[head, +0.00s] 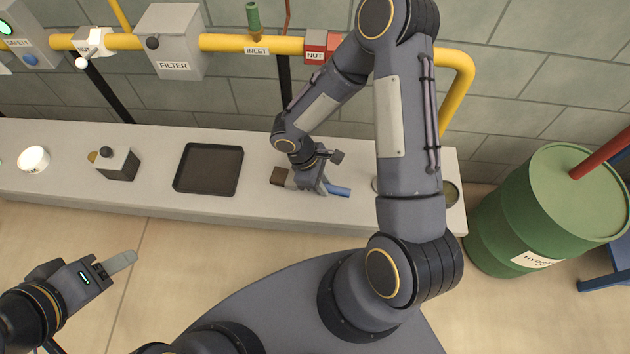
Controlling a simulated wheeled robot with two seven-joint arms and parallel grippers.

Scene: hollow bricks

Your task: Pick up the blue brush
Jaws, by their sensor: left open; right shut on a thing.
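The blue brush (338,191) lies at the bench top, right of the dark tray, with its blue handle pointing right. A brown block-like end (279,176) shows on the left side of the gripper and seems to be the brush's head. My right gripper (310,186) reaches down from above and is shut on the brush between these two ends, hiding its middle. I cannot tell whether the brush still touches the bench. My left gripper (122,262) is open and empty, in front of the bench at the lower left.
On the long grey bench (90,190) stand a black tray (208,169), a dark box with a knob (118,164) and a white round button (33,159). A round tin (450,193) is at the right end. A green barrel (545,210) stands right of the bench. Yellow pipe (235,43) runs along the wall.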

